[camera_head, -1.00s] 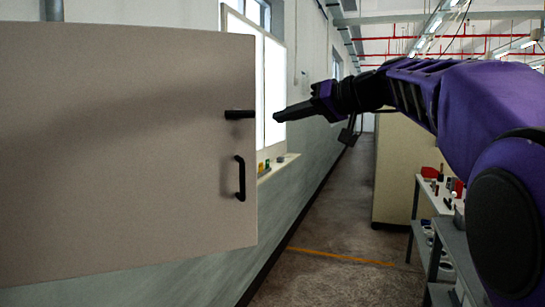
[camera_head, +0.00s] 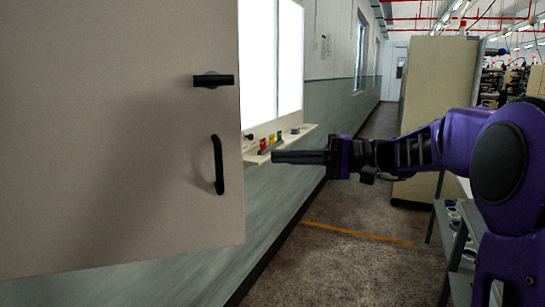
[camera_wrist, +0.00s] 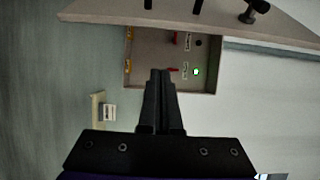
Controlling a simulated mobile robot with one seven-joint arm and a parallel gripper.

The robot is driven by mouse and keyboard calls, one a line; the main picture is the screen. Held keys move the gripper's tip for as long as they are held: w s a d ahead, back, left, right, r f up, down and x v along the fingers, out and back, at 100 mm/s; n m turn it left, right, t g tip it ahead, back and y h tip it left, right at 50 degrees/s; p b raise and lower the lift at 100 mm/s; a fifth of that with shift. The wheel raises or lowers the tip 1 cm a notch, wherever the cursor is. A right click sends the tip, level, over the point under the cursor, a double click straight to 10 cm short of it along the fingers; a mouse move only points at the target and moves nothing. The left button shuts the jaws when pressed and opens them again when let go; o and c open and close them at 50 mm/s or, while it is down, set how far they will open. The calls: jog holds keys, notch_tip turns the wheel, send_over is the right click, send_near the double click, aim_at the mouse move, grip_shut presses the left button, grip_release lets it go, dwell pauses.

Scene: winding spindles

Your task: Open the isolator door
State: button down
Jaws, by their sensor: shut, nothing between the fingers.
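The isolator door (camera_head: 110,140) is a large beige panel filling the left of the head view. It has a short black turning handle (camera_head: 213,81) and a black bar handle (camera_head: 217,165) below it. In the wrist view the door (camera_wrist: 100,13) stands swung out from a shallow beige box (camera_wrist: 208,84), with red parts and a green light (camera_wrist: 196,72) visible inside. My gripper (camera_head: 274,157) is right of the door's free edge, apart from both handles. Its fingers are together and empty, and in the wrist view (camera_wrist: 161,72) they point towards the open box.
A bright white panel (camera_head: 285,60) is on the wall behind the door, above a small ledge (camera_head: 300,130) with coloured items. A grey shelf rack (camera_head: 455,235) stands close under my arm at the right. A beige cabinet (camera_head: 425,110) is farther back. The aisle floor (camera_head: 340,265) is clear.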

aim_at(240, 156)
jog(key=a, duration=0.9)
jog(key=shift+s+d, duration=0.3)
jog(key=shift+s, duration=0.35)
jog(key=shift+s+d, duration=0.35)
jog(key=shift+s, duration=0.35)
jog(key=shift+s+d, duration=0.3)
jog(key=shift+s, duration=0.35)
jog(key=shift+s+d, duration=0.1)
